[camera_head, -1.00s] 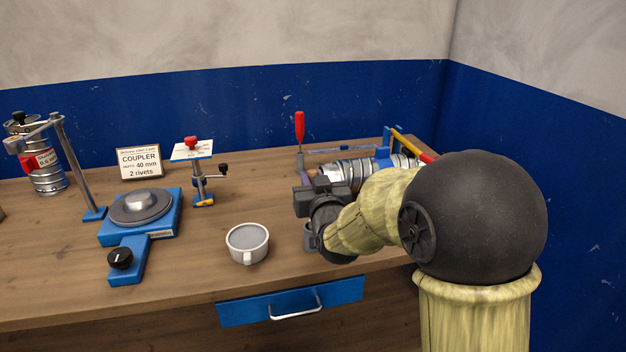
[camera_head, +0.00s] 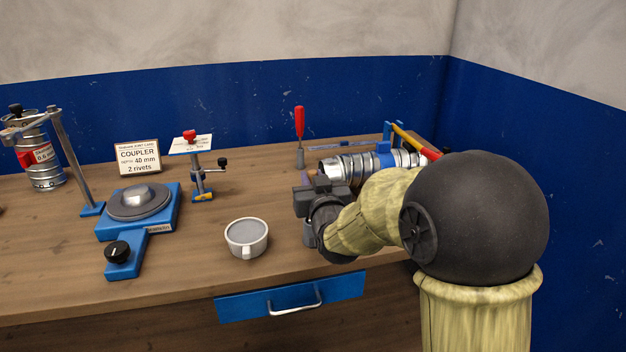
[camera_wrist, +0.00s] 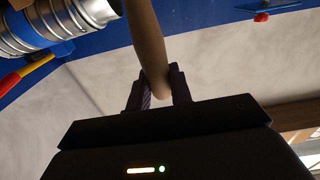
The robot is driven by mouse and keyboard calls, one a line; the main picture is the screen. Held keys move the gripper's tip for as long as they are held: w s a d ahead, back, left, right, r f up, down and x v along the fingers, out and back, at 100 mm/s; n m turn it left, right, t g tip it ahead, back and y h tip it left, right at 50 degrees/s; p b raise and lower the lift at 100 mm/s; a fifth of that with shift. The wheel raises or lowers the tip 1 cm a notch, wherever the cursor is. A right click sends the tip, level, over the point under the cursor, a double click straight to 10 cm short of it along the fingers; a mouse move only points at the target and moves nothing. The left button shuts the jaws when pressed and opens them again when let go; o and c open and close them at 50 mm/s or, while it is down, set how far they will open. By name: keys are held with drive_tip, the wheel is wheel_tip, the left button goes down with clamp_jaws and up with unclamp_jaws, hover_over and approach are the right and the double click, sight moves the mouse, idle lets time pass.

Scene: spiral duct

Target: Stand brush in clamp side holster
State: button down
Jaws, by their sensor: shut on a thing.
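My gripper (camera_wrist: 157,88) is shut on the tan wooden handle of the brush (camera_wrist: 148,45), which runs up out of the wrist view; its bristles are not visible. In the head view my gripper (camera_head: 318,190) hangs above the right part of the bench, in front of the spiral duct (camera_head: 355,168), and largely hides the brush. The duct lies in a blue clamp (camera_head: 384,150) at the back right. It also shows in the wrist view (camera_wrist: 28,22). A grey cylinder (camera_head: 308,236) stands partly hidden behind my wrist. I cannot tell which part is the side holster.
A red-handled tool (camera_head: 299,122) stands upright in a grey base left of the duct. A white cup (camera_head: 246,237) stands front centre. A small press stand (camera_head: 195,175), a sign (camera_head: 138,157) and a blue turntable (camera_head: 163,215) are left. Bench between cup and stand is clear.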

drive_tip(key=shift+f+b, duration=0.5)
drive_tip(key=c, duration=1.2)
unclamp_jaws()
drive_tip(key=shift+o, duration=0.2)
drive_tip(key=shift+s, duration=0.1)
drive_tip(key=b+v, duration=0.5)
drive_tip(key=v, duration=1.2)
drive_tip(key=shift+b, duration=0.3)
drive_tip(key=shift+s+d, duration=0.1)
